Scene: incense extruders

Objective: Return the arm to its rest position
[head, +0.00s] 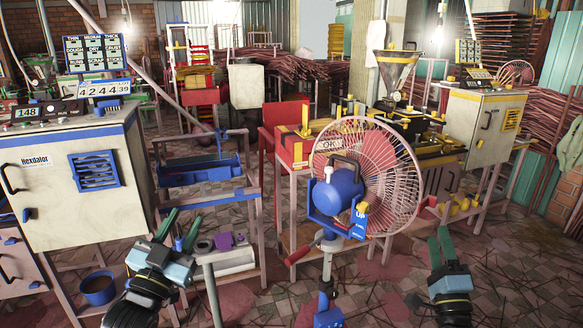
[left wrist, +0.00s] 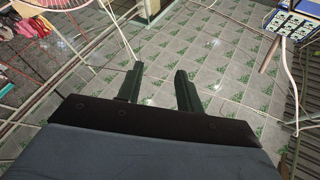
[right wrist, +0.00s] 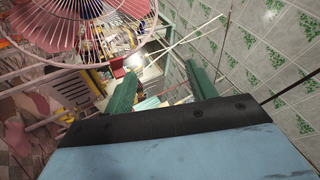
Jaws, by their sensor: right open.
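My left gripper (head: 178,228) is in the lower left of the head view, in front of the grey cabinet and the blue tray stand. Its two green fingers also show in the left wrist view (left wrist: 158,88). They are apart with nothing between them. My right gripper (head: 440,245) is at the lower right of the head view, right of the fan. Its green fingers also show in the right wrist view (right wrist: 158,82), spread apart and empty. Neither gripper touches any object that I can see.
A pink-bladed fan (head: 375,165) with a blue motor stands between my grippers. A grey cabinet (head: 75,185) is at the left, a blue tray (head: 200,171) behind my left gripper. A second cabinet (head: 480,125) stands back right.

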